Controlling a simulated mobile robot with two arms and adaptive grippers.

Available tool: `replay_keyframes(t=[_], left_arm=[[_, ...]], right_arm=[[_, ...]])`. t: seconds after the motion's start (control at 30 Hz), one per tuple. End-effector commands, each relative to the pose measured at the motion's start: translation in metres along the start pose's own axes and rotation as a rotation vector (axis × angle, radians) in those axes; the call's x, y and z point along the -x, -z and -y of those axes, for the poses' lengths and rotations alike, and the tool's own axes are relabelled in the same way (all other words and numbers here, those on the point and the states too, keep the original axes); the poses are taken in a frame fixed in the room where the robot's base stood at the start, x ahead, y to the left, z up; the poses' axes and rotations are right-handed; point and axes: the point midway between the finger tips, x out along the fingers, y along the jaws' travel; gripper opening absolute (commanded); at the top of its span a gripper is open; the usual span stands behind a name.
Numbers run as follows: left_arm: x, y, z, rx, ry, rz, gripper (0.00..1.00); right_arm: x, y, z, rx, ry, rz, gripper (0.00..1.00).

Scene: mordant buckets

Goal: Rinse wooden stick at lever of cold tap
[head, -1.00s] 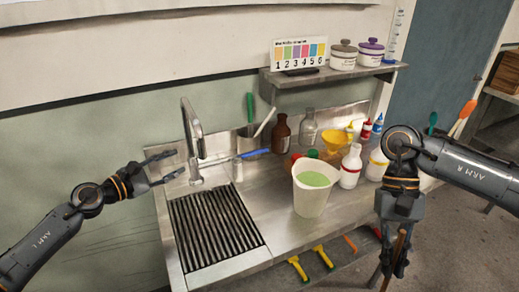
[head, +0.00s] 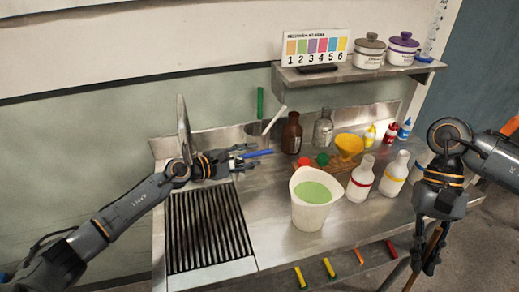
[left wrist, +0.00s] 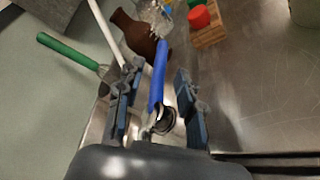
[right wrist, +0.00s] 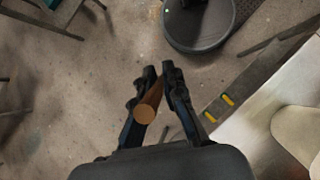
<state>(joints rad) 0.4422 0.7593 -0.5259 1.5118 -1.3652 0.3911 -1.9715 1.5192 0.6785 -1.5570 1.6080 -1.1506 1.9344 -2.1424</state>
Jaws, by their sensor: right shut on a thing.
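The steel tap (head: 183,122) rises at the back left of the counter, partly hidden by my left arm. Its blue lever (head: 258,153) points to the right. My left gripper (head: 244,156) is open at the lever. In the left wrist view the blue lever (left wrist: 159,70) lies between the spread fingers, with a gap on both sides. My right gripper (head: 432,262) is shut on the wooden stick (head: 412,266), off the counter's right side. In the right wrist view the stick's round brown end (right wrist: 145,113) shows between the fingers.
A ribbed drain grate (head: 207,232) lies in the counter's left part. A white bucket with green liquid (head: 313,205) stands right of it. White bottles (head: 360,180), brown bottle (head: 291,133) and yellow funnel (head: 349,145) stand nearby. A shelf (head: 350,73) hangs above.

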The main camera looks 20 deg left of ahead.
Motion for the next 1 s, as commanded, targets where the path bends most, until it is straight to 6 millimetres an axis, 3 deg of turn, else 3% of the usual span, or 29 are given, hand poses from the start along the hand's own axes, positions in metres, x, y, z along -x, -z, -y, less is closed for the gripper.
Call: replay_keyframes(t=[0.23, 0.6, 0.67, 0.8, 1.0], left_arm=[[-0.030, 0.000, -0.001, -0.001, -0.001, 0.000, 0.37], [-0.036, 0.000, 0.000, -0.002, 0.000, -0.001, 0.37], [-0.036, 0.000, 0.000, -0.001, 0.000, -0.001, 0.29], [-0.036, 0.000, 0.000, -0.001, 0.000, -0.001, 0.01], [-0.036, 0.000, 0.000, -0.001, 0.000, -0.001, 0.00]], right_arm=[[0.005, -0.004, 0.000, 0.001, 0.000, 0.000, 0.00], [0.005, -0.004, 0.000, 0.001, 0.000, 0.000, 0.00], [0.005, -0.004, 0.000, 0.001, 0.000, 0.000, 0.00], [0.005, -0.004, 0.000, 0.001, 0.000, 0.000, 0.00], [0.005, -0.004, 0.000, 0.001, 0.000, 0.000, 0.00]])
